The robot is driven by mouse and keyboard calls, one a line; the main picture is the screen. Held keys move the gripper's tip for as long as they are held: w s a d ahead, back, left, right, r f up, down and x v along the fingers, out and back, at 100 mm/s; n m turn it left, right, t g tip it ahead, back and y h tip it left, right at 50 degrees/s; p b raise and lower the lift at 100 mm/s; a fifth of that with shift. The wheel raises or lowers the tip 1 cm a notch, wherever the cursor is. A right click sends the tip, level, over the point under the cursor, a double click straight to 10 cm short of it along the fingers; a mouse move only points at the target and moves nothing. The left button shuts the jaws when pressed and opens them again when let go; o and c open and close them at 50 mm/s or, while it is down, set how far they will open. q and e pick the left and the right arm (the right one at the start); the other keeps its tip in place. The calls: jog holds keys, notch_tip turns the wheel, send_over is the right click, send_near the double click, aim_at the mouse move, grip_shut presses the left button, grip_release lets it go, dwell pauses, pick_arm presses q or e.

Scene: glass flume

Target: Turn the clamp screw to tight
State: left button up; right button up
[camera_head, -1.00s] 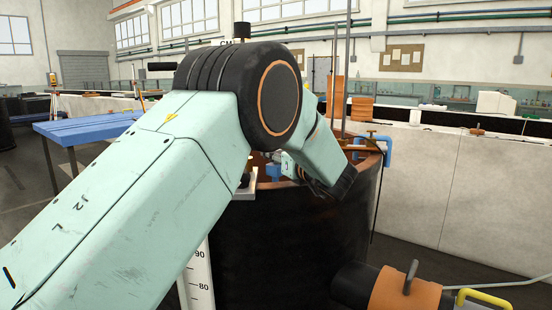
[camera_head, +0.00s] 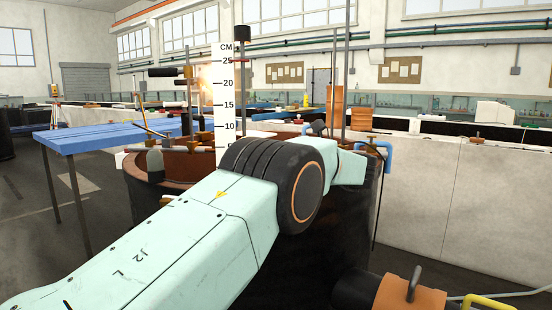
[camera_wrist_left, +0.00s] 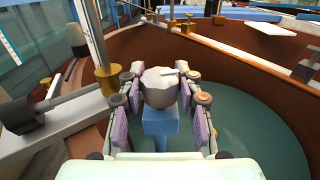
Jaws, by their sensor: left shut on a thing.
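The clamp screw (camera_wrist_left: 160,92) shows in the left wrist view as a grey, lobed knob with a pale bar-like mark on top. It sits above a blue block (camera_wrist_left: 160,125), which I take to be the clamp body. My left gripper (camera_wrist_left: 158,84) is shut on the knob, with purple-grey pads on both sides of it. In the head view my left arm crosses the middle and hides its gripper and the knob. My right gripper is in neither view.
A brown-rimmed round tank (camera_head: 142,180) stands ahead, with greenish water (camera_wrist_left: 245,125) inside. A brass-footed post (camera_wrist_left: 108,82) rises close left of the gripper. A tall centimetre scale (camera_head: 227,100) stands behind my arm. A blue table (camera_head: 95,137) is at left.

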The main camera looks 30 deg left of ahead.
pick_arm(q)
jog(key=shift+g, duration=0.4)
dwell(0.4)
jog(key=o, duration=1.2)
jog(key=shift+n, duration=0.3)
jog(key=shift+c, duration=0.2)
jog(key=d, duration=0.7)
jog(key=shift+d, duration=0.2)
jog(key=shift+s, duration=0.1)
